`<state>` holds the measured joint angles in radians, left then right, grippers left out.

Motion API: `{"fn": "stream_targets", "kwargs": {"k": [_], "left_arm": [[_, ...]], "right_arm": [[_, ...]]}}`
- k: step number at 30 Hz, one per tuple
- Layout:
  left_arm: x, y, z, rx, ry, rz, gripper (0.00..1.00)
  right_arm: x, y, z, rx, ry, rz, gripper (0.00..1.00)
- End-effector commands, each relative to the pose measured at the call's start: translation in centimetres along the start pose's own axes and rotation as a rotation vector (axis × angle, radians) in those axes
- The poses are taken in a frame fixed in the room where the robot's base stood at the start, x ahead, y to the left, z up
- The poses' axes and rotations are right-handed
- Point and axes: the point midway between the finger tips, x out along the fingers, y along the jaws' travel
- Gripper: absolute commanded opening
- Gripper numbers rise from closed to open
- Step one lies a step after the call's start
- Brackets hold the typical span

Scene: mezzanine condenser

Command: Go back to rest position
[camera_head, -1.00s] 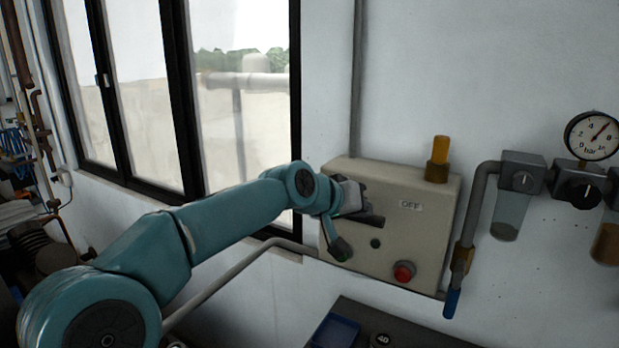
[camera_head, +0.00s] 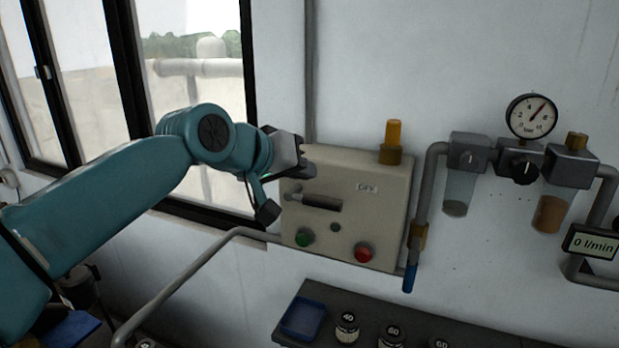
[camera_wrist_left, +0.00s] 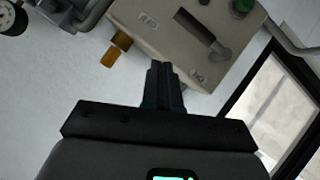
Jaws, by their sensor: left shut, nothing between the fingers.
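My left gripper (camera_head: 308,168) is in front of the upper left part of a beige control box (camera_head: 375,205) on the wall. In the left wrist view my left gripper (camera_wrist_left: 159,66) is shut, with its narrow dark fingers together and nothing between them. The fingers appear apart from the dark lever handle (camera_head: 318,201) on the box, which also shows in the left wrist view (camera_wrist_left: 196,27). My right gripper is in neither view.
The box has a green button (camera_head: 304,237), a red button (camera_head: 364,252) and an amber lamp (camera_head: 393,134). A gauge (camera_head: 531,116) and filter bowls hang to the right. Below is a dark shelf (camera_head: 490,337) with a blue tray (camera_head: 303,318) and several jars. A window is behind my arm.

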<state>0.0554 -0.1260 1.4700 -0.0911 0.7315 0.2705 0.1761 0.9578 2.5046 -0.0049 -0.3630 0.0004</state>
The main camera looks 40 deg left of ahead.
Motion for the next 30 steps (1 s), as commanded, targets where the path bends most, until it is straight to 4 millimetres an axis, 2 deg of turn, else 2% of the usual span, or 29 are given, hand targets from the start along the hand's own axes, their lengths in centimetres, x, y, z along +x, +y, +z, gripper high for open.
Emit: {"fn": "stream_targets", "kwargs": {"k": [6, 20, 22, 23, 26, 29, 30], "left_arm": [[-0.9, 0.2, 0.0, -0.001, 0.002, 0.0, 0.0], [-0.9, 0.2, 0.0, -0.001, 0.001, 0.0, 0.0], [-0.3, 0.1, 0.4, 0.001, -0.008, -0.002, 0.0], [0.3, 0.1, 0.7, 0.004, -0.018, -0.004, 0.0], [4.3, -0.3, 3.3, 0.018, -0.076, -0.014, 0.0], [10.1, -1.3, 8.3, 0.039, -0.171, -0.029, 0.0], [12.5, -1.9, 10.7, 0.047, -0.212, -0.035, 0.0]], "right_arm": [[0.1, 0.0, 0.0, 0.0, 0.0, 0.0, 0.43], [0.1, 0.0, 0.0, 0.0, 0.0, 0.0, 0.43], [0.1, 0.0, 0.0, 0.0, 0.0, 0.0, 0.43], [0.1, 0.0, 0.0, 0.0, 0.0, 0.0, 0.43], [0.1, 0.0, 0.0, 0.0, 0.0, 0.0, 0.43], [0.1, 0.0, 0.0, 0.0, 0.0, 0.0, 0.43], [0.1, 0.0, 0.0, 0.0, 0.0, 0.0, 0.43]]}}
